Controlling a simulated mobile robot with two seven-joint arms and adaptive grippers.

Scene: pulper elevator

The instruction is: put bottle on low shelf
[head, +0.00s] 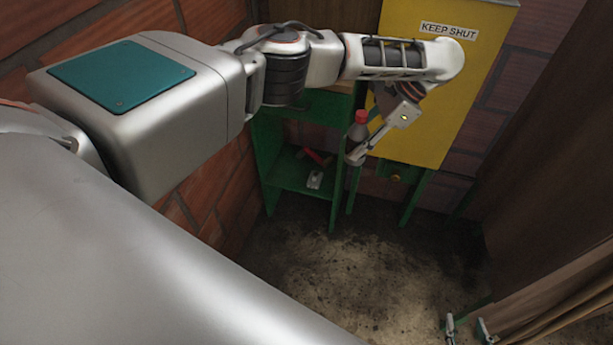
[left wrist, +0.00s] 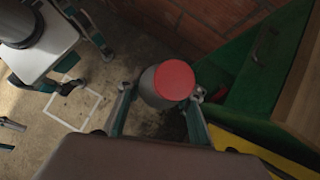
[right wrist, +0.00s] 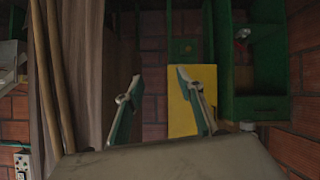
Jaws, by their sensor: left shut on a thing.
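A grey bottle with a red cap (head: 361,117) is held upright, or nearly so, in my left gripper (head: 358,150), in front of the green shelf unit. In the left wrist view the red cap (left wrist: 174,80) shows from above, between the two fingers of the left gripper (left wrist: 163,92). The low shelf (head: 290,180) is a green board near the floor, left of the bottle in the head view. My right gripper (head: 467,325) is low at the right, its fingers apart. The right wrist view shows the right gripper (right wrist: 157,82) open and empty.
A red object (head: 317,157) and a small grey object (head: 315,180) lie on the low shelf. A yellow panel marked KEEP SHUT (head: 430,90) stands right behind my left gripper. Brick walls border the shelf. Brown boards (head: 560,295) are near my right gripper.

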